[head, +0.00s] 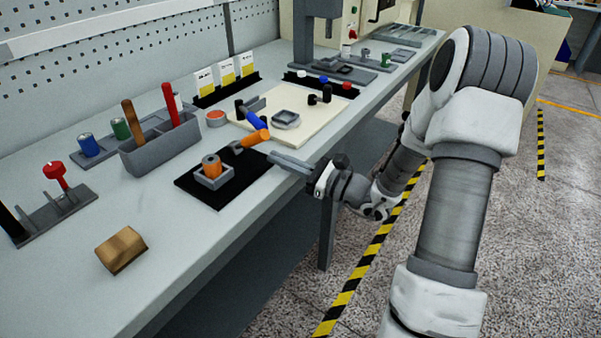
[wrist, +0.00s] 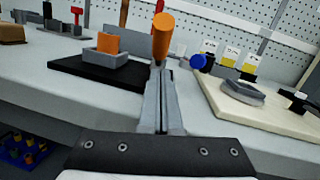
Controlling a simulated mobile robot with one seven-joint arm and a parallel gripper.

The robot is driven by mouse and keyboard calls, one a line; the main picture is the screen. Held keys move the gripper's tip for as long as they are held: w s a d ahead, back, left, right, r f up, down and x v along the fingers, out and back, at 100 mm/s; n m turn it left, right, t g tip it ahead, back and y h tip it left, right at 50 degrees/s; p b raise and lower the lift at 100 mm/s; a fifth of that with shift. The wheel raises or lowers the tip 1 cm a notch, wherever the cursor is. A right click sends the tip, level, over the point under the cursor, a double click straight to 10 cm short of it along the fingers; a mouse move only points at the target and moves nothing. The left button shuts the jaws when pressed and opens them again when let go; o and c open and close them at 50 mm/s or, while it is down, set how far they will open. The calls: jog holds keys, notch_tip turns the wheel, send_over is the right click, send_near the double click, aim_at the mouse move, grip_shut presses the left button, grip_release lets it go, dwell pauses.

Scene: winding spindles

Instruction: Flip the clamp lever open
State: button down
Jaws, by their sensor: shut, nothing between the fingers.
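A clamp lever with an orange handle (head: 255,138) and a grey metal arm stands at the back right corner of a black mat (head: 238,193). In the wrist view the orange handle (wrist: 163,36) rises tilted, just beyond the fingertips. My gripper (head: 273,156) is shut and empty, its fingers pointing at the lever from the right, over the bench's front side. In the wrist view the shut fingers (wrist: 158,75) overlap the lever's lower part, so I cannot tell if they touch.
A beige board (head: 310,134) behind carries a blue-handled lever (head: 257,121) and a grey square part (head: 286,118). A grey bin (head: 160,153) with tools stands left. A wooden block (head: 121,249) lies front left; bare bench (head: 165,220) lies between it and the mat.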

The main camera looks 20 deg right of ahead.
aim_at(249, 140)
jog(key=shift+w+a+r, duration=0.2)
jog(key=shift+a+r, duration=0.15)
jog(key=shift+r, duration=0.2)
jog(key=shift+w+a+r, duration=0.2)
jog(key=shift+a+r, duration=0.1)
jog(key=shift+r, duration=0.25)
jog(key=shift+r, duration=0.1)
jog(key=shift+r+h+p, duration=0.3)
jog(key=shift+p, duration=0.35)
jog(key=shift+g, duration=0.4)
jog(key=shift+w+p, duration=0.1)
jog(key=shift+p, duration=0.25)
jog(key=shift+r+h+p, duration=0.15)
jog(key=shift+h+p, duration=0.15)
jog(key=shift+p, duration=0.05)
